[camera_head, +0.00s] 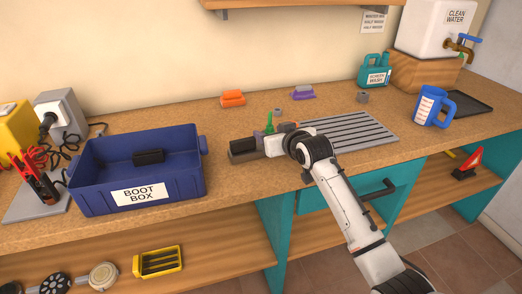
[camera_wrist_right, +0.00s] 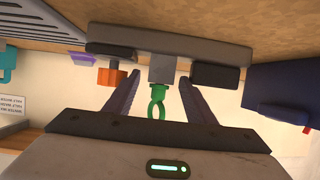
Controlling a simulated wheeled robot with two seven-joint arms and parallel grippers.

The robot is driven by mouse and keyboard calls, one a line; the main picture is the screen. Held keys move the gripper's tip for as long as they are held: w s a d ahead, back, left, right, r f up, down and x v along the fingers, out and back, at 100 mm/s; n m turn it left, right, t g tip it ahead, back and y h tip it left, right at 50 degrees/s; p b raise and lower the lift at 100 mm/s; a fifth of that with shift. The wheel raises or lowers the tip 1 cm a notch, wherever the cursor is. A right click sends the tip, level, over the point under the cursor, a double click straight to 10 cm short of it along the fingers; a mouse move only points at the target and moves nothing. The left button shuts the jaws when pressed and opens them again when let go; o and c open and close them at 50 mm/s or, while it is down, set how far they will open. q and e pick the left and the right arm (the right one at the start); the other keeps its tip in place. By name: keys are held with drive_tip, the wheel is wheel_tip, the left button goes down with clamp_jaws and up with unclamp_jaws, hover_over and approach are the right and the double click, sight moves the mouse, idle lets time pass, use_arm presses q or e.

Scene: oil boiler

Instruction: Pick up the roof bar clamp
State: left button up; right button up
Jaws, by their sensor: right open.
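A green ring-topped piece on a grey block, which looks like the roof bar clamp (camera_wrist_right: 158,102), stands on the counter. In the head view its green top (camera_head: 269,123) rises just behind my right gripper (camera_head: 262,145). The wrist view is upside down; there my right gripper (camera_wrist_right: 158,98) is open, its two fingers apart on either side of the green part, with gaps visible. The grey block meets a long grey bar (camera_wrist_right: 180,46) with dark blocks at both sides. In the head view my gripper and arm hide most of this. My left gripper is not in view.
A blue boot box (camera_head: 90,185) with a black item inside stands left of the gripper. A grooved grey tray (camera_head: 350,131) lies to the right. An orange brush (camera_head: 232,98) and purple brush (camera_head: 303,92) lie behind.

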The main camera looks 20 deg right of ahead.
drive_tip(key=shift+w, duration=0.1)
drive_tip(key=shift+s+r, duration=0.15)
drive_tip(key=shift+s, duration=0.05)
drive_tip(key=shift+c, duration=0.9)
clamp_jaws()
drive_tip(key=shift+w+r, duration=0.1)
